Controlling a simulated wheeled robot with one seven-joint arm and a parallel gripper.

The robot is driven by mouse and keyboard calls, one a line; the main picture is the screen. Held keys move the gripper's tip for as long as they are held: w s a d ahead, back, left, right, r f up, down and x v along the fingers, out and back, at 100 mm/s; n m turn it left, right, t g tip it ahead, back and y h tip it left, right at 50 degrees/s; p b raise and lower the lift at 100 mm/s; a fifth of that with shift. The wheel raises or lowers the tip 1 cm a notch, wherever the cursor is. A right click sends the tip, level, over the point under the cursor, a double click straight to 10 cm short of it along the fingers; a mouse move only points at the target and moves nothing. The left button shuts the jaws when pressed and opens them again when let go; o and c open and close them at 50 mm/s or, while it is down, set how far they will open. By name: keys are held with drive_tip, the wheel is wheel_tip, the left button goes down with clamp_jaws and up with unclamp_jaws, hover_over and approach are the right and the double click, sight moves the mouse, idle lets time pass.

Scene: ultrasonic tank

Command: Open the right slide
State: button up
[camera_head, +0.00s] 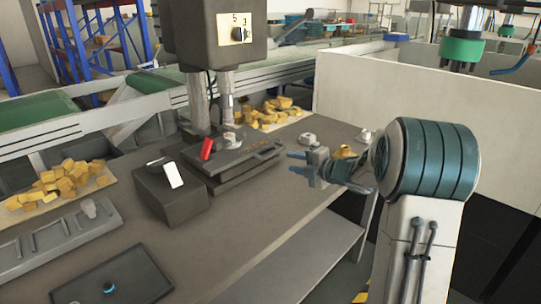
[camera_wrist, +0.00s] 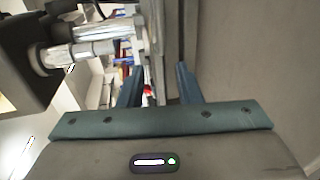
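The machine (camera_head: 214,35) has a grey head with a dial, on two metal columns. Below it is a dark flat plate assembly (camera_head: 235,158) that looks like the slide, with a red handle (camera_head: 207,149) at its left. I cannot tell which part is the right slide. My gripper (camera_head: 297,164) is to the right of this assembly, above the bench, fingers pointing left at it. In the wrist view the fingers (camera_wrist: 158,88) are apart with nothing held. Plate edges (camera_wrist: 158,45) show ahead of them, and a small red spot lies between them.
The bench (camera_head: 250,230) bears a dark box (camera_head: 170,195) with a white switch, a black tray (camera_head: 113,282) and yellow blocks (camera_head: 62,182). Small metal parts (camera_head: 308,138) sit behind my gripper. A pale partition (camera_head: 400,95) stands at right. The bench front is clear.

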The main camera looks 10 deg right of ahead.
sight(272, 155)
drive_tip(key=x, duration=0.4)
drive_tip(key=d+x, duration=0.1)
drive_tip(key=x, duration=0.3)
drive_tip(key=w+x, duration=0.1)
drive_tip(key=x, duration=0.3)
drive_tip(key=shift+d, duration=0.1)
